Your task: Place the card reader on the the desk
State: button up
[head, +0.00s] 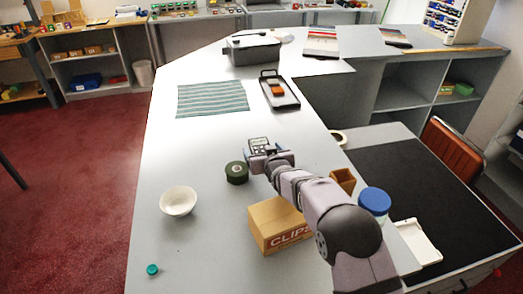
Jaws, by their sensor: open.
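The card reader (260,143), a small dark device with a pale screen, is on the light grey counter (160,240). My gripper (264,152) is right at it, with the fingers open about its near part. The wrist hides some of the reader, and I cannot tell whether the fingers touch it. The desk (400,180), lower and with a black top, stands right of the counter.
Near my arm are a dark green round tin (237,172), a white bowl (178,201), a CLIPS box (275,223), a brown open box (343,179) and a blue-lidded jar (374,203). A white tray (417,241) lies at the desk's left. The black top's middle is clear.

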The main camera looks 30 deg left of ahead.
aim_at(263, 151)
jog(key=shift+w+r, duration=0.1)
jog(key=c, duration=1.5)
jog(key=shift+r, duration=5.05)
